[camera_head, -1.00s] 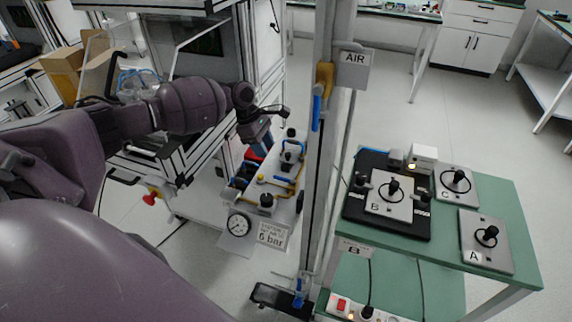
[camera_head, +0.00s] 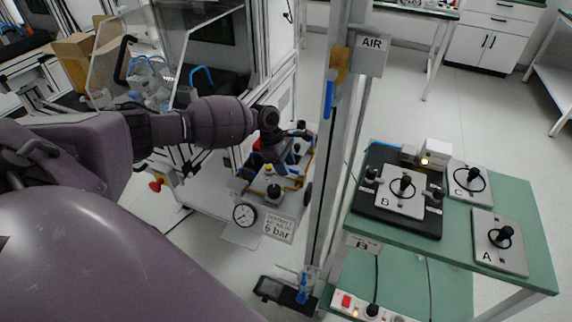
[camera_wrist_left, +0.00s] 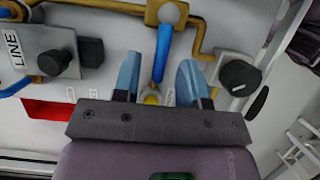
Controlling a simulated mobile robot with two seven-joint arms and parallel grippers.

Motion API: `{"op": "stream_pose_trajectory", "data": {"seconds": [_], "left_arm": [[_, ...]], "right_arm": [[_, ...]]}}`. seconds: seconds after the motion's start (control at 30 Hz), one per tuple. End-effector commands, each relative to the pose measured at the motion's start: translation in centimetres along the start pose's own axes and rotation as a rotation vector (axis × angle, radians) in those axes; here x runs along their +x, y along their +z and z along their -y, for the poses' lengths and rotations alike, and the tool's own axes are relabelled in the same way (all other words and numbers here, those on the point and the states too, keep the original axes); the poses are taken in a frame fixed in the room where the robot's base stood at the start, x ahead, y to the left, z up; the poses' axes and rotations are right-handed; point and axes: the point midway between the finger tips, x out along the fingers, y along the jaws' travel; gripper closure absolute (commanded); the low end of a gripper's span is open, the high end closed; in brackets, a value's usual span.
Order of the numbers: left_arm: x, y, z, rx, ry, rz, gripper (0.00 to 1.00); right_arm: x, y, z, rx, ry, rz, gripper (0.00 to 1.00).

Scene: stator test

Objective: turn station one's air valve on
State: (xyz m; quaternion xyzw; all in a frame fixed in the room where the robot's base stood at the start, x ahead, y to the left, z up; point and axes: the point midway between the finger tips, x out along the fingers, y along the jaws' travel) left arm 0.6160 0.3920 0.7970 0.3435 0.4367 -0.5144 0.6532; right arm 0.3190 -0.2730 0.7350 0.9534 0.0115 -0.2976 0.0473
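In the left wrist view a blue lever (camera_wrist_left: 162,48) hangs from a round grey pivot on a brass valve body and pipe (camera_wrist_left: 190,12). My left gripper (camera_wrist_left: 158,82) is open, with one blue-grey finger on each side of the lever and visible gaps to it. In the head view my left gripper (camera_head: 287,157) is low over the air panel (camera_head: 262,201), partly hiding its pipes and blue parts. The panel carries a gauge (camera_head: 244,214) and a "6 bar" sign (camera_head: 277,227). My right gripper is not in view.
A black knob (camera_wrist_left: 239,75) is right of the fingers, and another knob (camera_wrist_left: 50,62) is left by a "LINE" label. A post with an "AIR" sign (camera_head: 370,54) and another blue handle (camera_head: 328,99) stands right of the panel. A green table (camera_head: 520,255) holds plates A, B, C.

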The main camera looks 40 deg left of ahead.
Motion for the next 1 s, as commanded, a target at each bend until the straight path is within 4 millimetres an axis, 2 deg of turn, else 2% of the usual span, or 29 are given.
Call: {"op": "stream_pose_trajectory", "data": {"seconds": [0.23, 0.4, 0.5, 1.0], "left_arm": [[0.0, 0.0, 0.0, 0.000, 0.001, 0.000, 0.63], [0.0, 0.0, 0.0, 0.000, 0.000, 0.000, 0.89], [0.0, 0.0, 0.0, 0.000, 0.000, 0.000, 1.00], [-0.2, 0.3, -0.5, 0.082, -0.034, 0.003, 1.00]], "right_arm": [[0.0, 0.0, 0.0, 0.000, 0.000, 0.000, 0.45], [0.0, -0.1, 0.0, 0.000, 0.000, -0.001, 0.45], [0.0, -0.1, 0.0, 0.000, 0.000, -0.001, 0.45], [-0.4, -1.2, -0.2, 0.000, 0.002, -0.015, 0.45]]}}
